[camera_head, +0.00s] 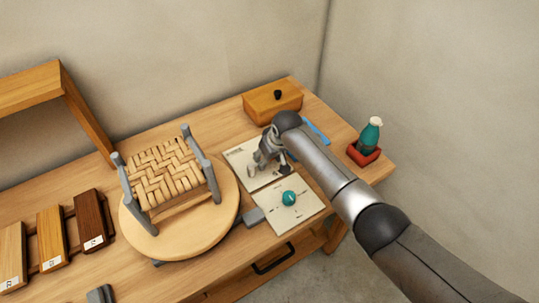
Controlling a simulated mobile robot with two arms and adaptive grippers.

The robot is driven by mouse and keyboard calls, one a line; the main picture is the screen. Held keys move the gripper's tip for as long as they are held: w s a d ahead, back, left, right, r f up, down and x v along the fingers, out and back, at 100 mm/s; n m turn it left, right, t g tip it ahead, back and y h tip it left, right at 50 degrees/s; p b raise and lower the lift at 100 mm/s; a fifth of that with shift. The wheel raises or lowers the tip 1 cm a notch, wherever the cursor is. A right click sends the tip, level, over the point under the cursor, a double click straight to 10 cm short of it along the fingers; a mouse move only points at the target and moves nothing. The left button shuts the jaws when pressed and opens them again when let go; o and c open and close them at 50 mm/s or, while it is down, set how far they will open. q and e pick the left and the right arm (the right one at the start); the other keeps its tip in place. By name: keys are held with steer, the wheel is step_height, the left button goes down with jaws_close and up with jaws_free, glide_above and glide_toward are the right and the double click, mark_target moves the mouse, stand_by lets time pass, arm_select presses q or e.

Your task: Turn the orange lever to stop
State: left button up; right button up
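No orange lever shows in the head view. A pale panel card (238,154) lies on the bench, and my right gripper (268,170) is over it, covering much of its middle. A light grey part and a dark part stand apart at the gripper's lower end. I cannot tell whether both are fingers or whether the gripper holds anything. A second pale card (276,216) with a round teal knob (289,198) lies just in front of it. My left gripper is not in view.
A round turntable (190,240) with a woven-seat stool (166,172) stands left of the cards. A wooden box (273,101) with a black knob stands behind. Wood samples (90,220) lie at left.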

steer(key=shift+r, duration=0.1)
stand_by(0.3)
steer(key=o, duration=1.2)
steer(key=shift+c, duration=0.2)
steer(key=v, duration=1.2)
